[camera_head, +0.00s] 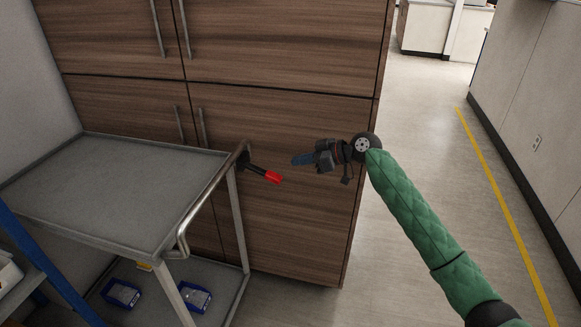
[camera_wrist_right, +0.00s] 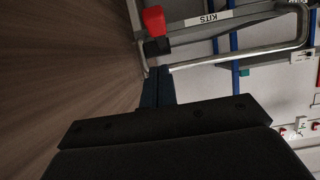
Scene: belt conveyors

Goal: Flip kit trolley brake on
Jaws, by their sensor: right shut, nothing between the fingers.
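The kit trolley (camera_head: 120,190) is a grey metal cart with a bent handle bar (camera_head: 210,200) on its right side. A brake lever with a red tip (camera_head: 273,177) and black shaft sticks out to the right from the trolley's upper right corner. My right gripper (camera_head: 296,160) is shut and empty, just right of and slightly above the red tip, apart from it. In the right wrist view the red tip (camera_wrist_right: 154,19) shows above the blue fingers (camera_wrist_right: 157,80), near a "KITS" label (camera_wrist_right: 208,19) on the trolley. My left gripper is not in view.
A wooden cabinet (camera_head: 280,230) stands close behind the trolley and my right gripper. Two blue bins (camera_head: 121,293) (camera_head: 195,297) sit on the trolley's lower shelf. A blue-framed rack (camera_head: 35,265) is at the left. The floor (camera_head: 440,150) at right is clear.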

